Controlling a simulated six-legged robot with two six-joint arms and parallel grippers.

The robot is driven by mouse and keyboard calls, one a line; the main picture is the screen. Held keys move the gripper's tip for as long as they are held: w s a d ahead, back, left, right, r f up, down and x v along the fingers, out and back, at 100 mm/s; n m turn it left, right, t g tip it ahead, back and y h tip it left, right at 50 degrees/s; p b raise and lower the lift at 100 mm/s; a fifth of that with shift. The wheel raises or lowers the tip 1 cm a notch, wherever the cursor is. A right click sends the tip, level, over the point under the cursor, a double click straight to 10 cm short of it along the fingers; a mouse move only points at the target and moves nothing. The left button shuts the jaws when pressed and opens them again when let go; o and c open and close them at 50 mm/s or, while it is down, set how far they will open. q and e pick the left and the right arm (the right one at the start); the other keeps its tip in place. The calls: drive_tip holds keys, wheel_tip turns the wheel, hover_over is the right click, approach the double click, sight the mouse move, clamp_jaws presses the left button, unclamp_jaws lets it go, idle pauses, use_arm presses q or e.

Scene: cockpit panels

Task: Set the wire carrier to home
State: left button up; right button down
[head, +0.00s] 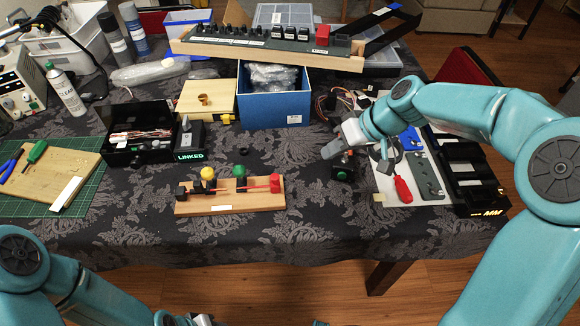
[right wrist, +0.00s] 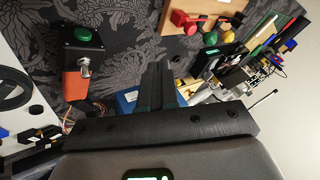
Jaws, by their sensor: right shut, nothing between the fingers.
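No part is labelled as the wire carrier, so I cannot tell for sure which it is. A black open box (head: 127,158) with a bundle of wires and a lit "LINKED" sign stands at the left. My right gripper (head: 328,152) is shut and empty, above and beside this box. My left gripper is barely visible at the bottom edge.
A blue box (head: 272,105) and a long switch panel (head: 270,48) are behind. The cloth in front of the wooden board is clear.

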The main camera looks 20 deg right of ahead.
sight(275, 183)
drive_tip(key=x, duration=1)
drive_tip(key=shift+s+a+f, duration=0.15)
drive_tip(key=shift+f, duration=0.05)
drive_tip(key=a, duration=0.2)
drive_tip(key=shift+s+a+r+p, duration=0.15)
drive_tip(key=shift+a+r+p, duration=0.1)
drive_tip(key=shift+r+p, duration=0.1)
drive_tip(key=shift+a, duration=0.55)
drive_tip(key=shift+f, duration=0.15)
